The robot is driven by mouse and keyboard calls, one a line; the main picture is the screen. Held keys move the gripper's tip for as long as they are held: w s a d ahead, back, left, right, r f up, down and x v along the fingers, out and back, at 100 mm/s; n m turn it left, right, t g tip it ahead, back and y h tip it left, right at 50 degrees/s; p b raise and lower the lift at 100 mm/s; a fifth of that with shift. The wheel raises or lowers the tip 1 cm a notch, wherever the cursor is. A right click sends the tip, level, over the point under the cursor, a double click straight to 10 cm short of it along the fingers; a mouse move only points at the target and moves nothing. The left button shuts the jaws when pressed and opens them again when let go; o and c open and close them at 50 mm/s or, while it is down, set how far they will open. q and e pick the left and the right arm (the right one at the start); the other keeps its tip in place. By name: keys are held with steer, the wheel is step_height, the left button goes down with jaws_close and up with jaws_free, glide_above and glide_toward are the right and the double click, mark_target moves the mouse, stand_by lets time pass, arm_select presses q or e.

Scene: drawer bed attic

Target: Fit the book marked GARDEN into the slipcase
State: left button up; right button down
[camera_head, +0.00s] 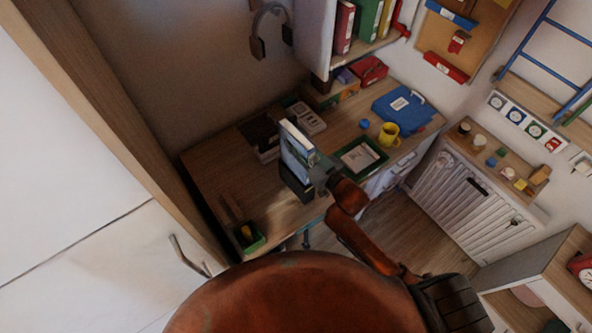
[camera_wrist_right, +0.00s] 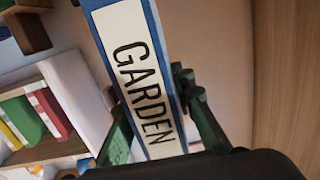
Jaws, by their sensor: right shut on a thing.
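The book marked GARDEN (camera_head: 297,150) stands upright above the desk in the head view, with a pale edge and a blue-green picture cover. Its spine, a white label with black letters between blue edges, fills the middle of the right wrist view (camera_wrist_right: 143,75). My right gripper (camera_wrist_right: 160,122) is shut on the book, one finger on each side of the spine. In the head view the right gripper (camera_head: 321,174) reaches it from the right. A dark slipcase (camera_head: 296,184) stands directly below the book. Whether the book's lower end is inside it I cannot tell. My left gripper is not in view.
The wooden desk (camera_head: 218,170) has free room left of the slipcase. A green-rimmed tray (camera_head: 362,157), yellow mug (camera_head: 389,134) and blue folder (camera_head: 402,107) are to the right. A small green box (camera_head: 248,238) sits at the front left. A bookshelf (camera_head: 372,45) hangs behind.

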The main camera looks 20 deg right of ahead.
mark_target(296, 165)
step_height(296, 165, down, 8)
steer(key=shift+r+b, duration=0.25)
steer(key=shift+b, duration=0.3)
steer(key=shift+f+b, duration=0.4)
steer(key=shift+f, duration=2.05)
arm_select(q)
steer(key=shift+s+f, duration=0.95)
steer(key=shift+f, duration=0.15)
arm_select(e)
steer(key=c, duration=1.7)
jaws_free()
steer(key=shift+f, duration=0.15)
steer(key=shift+o, duration=0.2)
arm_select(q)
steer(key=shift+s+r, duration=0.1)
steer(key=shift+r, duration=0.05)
arm_select(e)
steer(key=v, duration=1.2)
